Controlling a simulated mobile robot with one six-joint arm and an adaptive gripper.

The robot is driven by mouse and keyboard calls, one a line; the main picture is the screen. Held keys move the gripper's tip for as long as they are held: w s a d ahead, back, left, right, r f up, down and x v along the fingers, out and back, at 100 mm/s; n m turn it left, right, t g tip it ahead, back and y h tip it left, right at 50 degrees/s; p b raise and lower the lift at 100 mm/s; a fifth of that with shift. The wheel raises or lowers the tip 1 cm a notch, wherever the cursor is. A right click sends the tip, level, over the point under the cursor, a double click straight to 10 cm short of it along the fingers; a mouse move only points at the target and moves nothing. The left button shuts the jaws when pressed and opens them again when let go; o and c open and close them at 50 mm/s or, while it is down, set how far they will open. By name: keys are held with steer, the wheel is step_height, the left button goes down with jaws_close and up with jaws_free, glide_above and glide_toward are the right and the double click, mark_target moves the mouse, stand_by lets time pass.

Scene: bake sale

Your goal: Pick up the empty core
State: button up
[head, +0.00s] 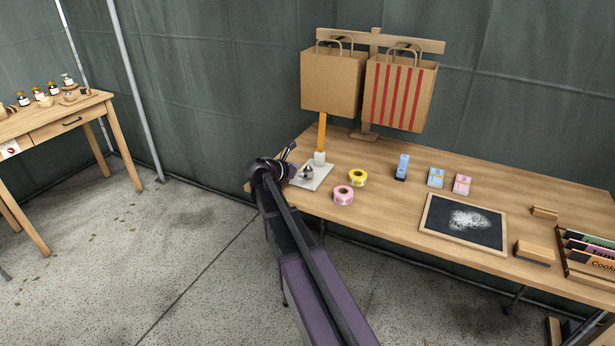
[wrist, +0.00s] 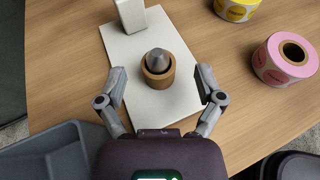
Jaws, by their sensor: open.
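The empty core is a short brown cardboard ring (wrist: 153,82) around a grey pointed peg (wrist: 158,58). The peg stands on a white plate (wrist: 186,103) on the wooden table. My gripper (wrist: 161,84) is open, with one finger on each side of the core and a visible gap to both. Nothing is held. In the head view my gripper (head: 289,162) is at the table's left end, over the white plate (head: 321,178), and partly hides the peg and core.
A white block (wrist: 130,14) stands at the plate's back, with an orange post (head: 322,132) above it. Pink (head: 343,195) and yellow (head: 358,178) sticker rolls lie to the right. Paper bags (head: 333,82) hang behind. A chalkboard (head: 464,221) lies farther right.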

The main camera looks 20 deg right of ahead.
steer(key=shift+b+x, duration=0.45)
steer(key=shift+x, duration=1.2)
steer(key=shift+a, duration=0.1)
steer(key=c, duration=0.8)
